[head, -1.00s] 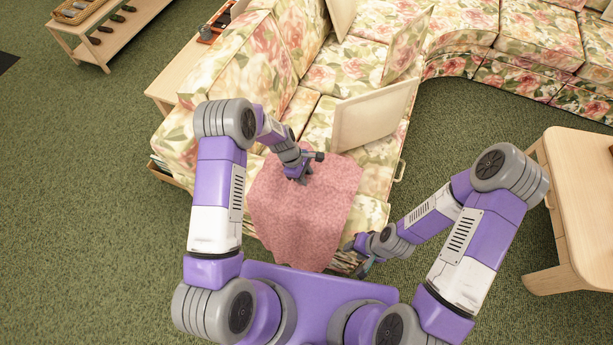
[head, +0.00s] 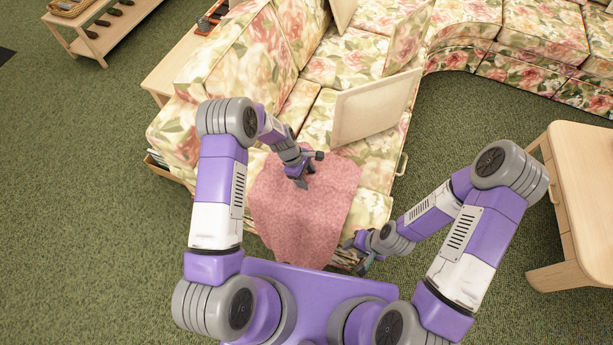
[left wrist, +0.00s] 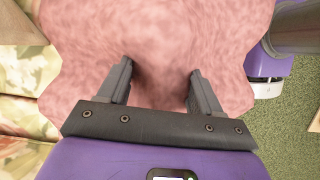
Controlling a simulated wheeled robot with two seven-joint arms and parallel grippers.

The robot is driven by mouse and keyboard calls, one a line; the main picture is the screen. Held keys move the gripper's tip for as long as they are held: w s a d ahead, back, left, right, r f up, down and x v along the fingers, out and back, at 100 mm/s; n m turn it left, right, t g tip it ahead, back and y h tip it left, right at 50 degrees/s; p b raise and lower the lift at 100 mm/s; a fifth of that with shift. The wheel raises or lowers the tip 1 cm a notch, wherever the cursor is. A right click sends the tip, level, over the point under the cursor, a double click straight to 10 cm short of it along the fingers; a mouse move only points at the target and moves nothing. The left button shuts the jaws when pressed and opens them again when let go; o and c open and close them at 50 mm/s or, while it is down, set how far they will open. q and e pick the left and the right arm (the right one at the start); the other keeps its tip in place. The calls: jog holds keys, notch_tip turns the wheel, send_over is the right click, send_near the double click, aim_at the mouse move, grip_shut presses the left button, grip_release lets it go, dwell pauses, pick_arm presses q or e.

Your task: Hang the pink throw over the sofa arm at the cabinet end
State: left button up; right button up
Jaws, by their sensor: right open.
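The pink throw (head: 318,215) lies spread over the near end of the floral sofa (head: 352,62), with its lower part hanging toward me. My left gripper (head: 302,180) points down at the throw's upper middle. In the left wrist view, the left gripper (left wrist: 160,72) has its fingers well apart, with the pink cloth (left wrist: 215,30) under and between them. I see no cloth pinched. My right gripper (head: 362,262) is low beside the throw's right lower edge, open, near the sofa end.
A cream cushion (head: 372,108) stands on the seat behind the throw. A wooden table (head: 585,180) is at the right. A low shelf (head: 95,25) stands at upper left, and a wooden side table (head: 175,70) is behind the sofa. Green carpet (head: 80,200) is clear at left.

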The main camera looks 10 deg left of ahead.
pick_arm(q)
jog(key=p+v, duration=0.1)
jog(key=v, duration=0.6)
jog(key=shift+r, duration=0.35)
pick_arm(e)
jog(key=shift+r, duration=0.75)
